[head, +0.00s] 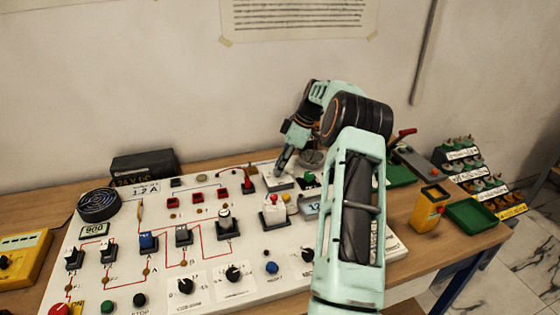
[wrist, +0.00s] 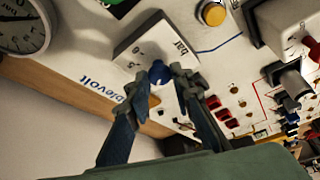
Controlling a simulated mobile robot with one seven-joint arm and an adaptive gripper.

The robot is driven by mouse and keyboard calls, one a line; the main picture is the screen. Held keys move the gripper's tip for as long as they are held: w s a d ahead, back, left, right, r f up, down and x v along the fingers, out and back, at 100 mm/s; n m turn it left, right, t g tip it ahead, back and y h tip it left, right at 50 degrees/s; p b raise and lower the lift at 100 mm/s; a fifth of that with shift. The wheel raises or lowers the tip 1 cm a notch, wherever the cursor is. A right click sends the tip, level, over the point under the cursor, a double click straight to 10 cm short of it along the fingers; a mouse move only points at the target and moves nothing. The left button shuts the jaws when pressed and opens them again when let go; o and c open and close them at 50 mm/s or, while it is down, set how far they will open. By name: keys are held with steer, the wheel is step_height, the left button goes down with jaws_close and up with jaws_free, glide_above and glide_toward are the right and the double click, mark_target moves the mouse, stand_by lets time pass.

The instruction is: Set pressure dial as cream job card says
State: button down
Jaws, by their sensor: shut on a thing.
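The pressure dial is a raised pale box (wrist: 135,45) marked "bar", with scale figures partly visible in the wrist view. Its dark blue knob (wrist: 157,72) sits between the fingertips of my gripper (wrist: 168,82), which is shut on it. In the head view my gripper (head: 279,172) points down onto the pale box (head: 282,184) at the back of the panel, and hides the knob. The knob's exact setting cannot be read. A cream sheet (head: 300,14) with lines of text is taped to the wall, cut off by the top edge; its words are too small to read.
A round pressure gauge (wrist: 22,32) stands beside the dial; its reading is unclear. The white panel (head: 120,255) carries several switches, knobs and buttons close around. A yellow button (wrist: 213,13) is near the dial. Green trays (head: 472,214) and a yellow device (head: 428,208) lie right.

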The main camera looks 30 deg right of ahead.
steer(key=n+p, duration=0.2)
steer(key=p, duration=0.1)
steer(key=shift+w+r+n+g+y, duration=0.1)
steer(key=shift+r+n+g+y, duration=0.1)
steer(key=shift+n+g+y, duration=0.15)
steer(key=n+g+p, duration=0.1)
steer(key=n+p, duration=0.1)
steer(key=shift+d+f+p, duration=0.1)
steer(key=shift+f+p, duration=0.05)
steer(key=shift+p, duration=0.2)
steer(key=shift+f+n+g+p, duration=0.15)
steer(key=shift+n+g+p, duration=0.2)
steer(key=shift+n+p, duration=0.85)
steer(key=c, duration=1.7)
jaws_free()
steer(key=shift+w+m, duration=0.1)
steer(key=shift+m, duration=0.25)
steer(key=shift+f+m+b, duration=0.1)
steer(key=shift+m+b, duration=0.4)
steer(key=shift+b, duration=0.7)
